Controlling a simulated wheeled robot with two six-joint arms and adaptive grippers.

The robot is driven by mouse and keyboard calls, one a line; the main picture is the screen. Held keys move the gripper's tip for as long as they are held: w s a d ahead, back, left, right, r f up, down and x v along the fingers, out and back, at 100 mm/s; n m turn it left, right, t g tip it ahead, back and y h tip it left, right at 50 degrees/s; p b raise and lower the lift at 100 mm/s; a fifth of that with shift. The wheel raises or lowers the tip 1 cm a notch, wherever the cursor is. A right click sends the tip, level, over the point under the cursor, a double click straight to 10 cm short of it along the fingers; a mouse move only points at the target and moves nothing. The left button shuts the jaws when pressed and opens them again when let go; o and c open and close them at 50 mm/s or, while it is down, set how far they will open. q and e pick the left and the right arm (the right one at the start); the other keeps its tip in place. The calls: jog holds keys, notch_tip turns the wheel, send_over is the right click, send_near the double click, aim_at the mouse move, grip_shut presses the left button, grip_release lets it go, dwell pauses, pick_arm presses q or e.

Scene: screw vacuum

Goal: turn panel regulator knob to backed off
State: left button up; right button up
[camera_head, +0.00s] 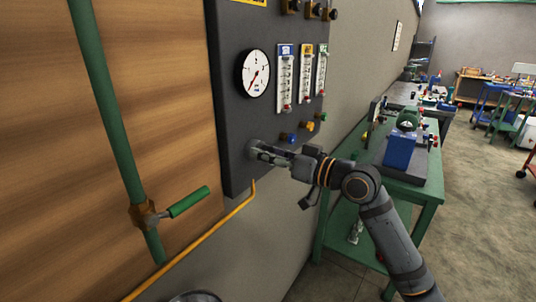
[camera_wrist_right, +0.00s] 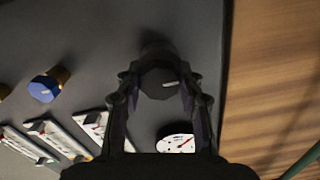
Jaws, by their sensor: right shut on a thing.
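The regulator knob (camera_wrist_right: 158,84) is dark and round with a short pale pointer mark, on the dark grey panel (camera_head: 232,120). In the right wrist view it sits between the two fingers of my right gripper (camera_wrist_right: 160,92), which is shut on it. In the head view my right gripper (camera_head: 268,154) reaches the lower part of the panel from the right and largely hides the knob. The round white gauge (camera_head: 253,74) with a red needle is above it; it also shows partly in the right wrist view (camera_wrist_right: 178,143). My left gripper is not in view.
Several flowmeters (camera_head: 285,78) stand right of the gauge, with a blue knob (camera_head: 288,138) and other small knobs below. A green pipe with a green-handled valve (camera_head: 188,203) is at left. A yellow hose (camera_head: 225,220) runs below the panel. A green bench (camera_head: 398,180) stands at right.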

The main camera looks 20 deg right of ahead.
jog(key=shift+r, duration=0.1)
jog(key=o, duration=1.2)
notch_tip(320, 180, up, 10)
jog(key=shift+f, duration=0.1)
